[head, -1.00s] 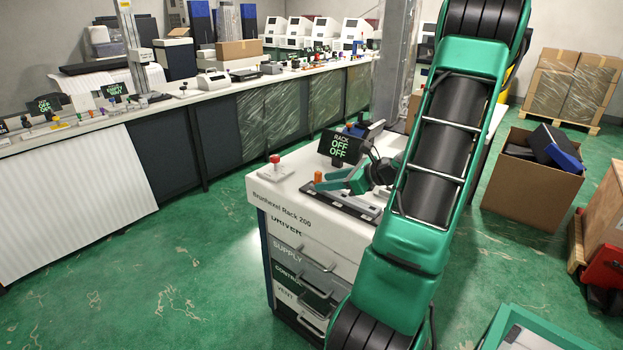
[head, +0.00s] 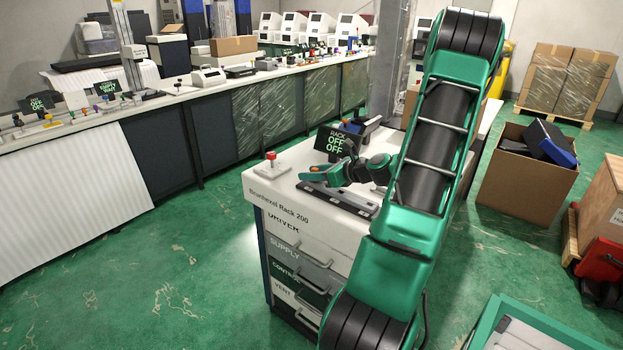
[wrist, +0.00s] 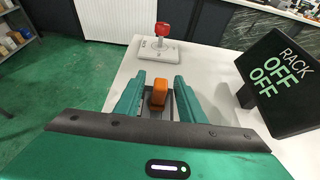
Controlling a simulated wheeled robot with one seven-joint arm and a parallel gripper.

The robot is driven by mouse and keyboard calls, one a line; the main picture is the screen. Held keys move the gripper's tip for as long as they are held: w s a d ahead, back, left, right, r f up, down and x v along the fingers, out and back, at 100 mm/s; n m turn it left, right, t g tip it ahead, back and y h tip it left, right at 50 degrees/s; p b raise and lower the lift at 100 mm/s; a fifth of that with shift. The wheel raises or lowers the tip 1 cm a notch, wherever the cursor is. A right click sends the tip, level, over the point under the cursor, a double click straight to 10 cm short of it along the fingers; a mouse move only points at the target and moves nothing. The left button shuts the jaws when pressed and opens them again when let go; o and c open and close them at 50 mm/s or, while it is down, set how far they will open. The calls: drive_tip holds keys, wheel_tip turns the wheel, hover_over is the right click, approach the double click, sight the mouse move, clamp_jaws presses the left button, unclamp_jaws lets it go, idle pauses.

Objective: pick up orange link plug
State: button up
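The orange link plug (wrist: 158,95) stands upright in the wrist view, between the two green fingers of my gripper (wrist: 157,98). The fingers are apart, and a narrow gap shows on each side of the plug, so my gripper is open around it. In the head view my gripper (head: 317,174) is low over the dark strip on top of the white rack cabinet (head: 284,193). The plug is hidden behind the gripper there.
A red-knobbed box (head: 270,163) stands on the cabinet top, left of my gripper and beyond the plug in the wrist view. The black rack display (wrist: 282,82), reading OFF OFF, stands close on the right. Green floor (head: 190,260) is free at the left.

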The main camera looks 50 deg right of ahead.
drive_tip(key=x, duration=0.3)
drive_tip(key=shift+s, duration=0.1)
clamp_jaws()
drive_tip(key=shift+r, duration=0.15)
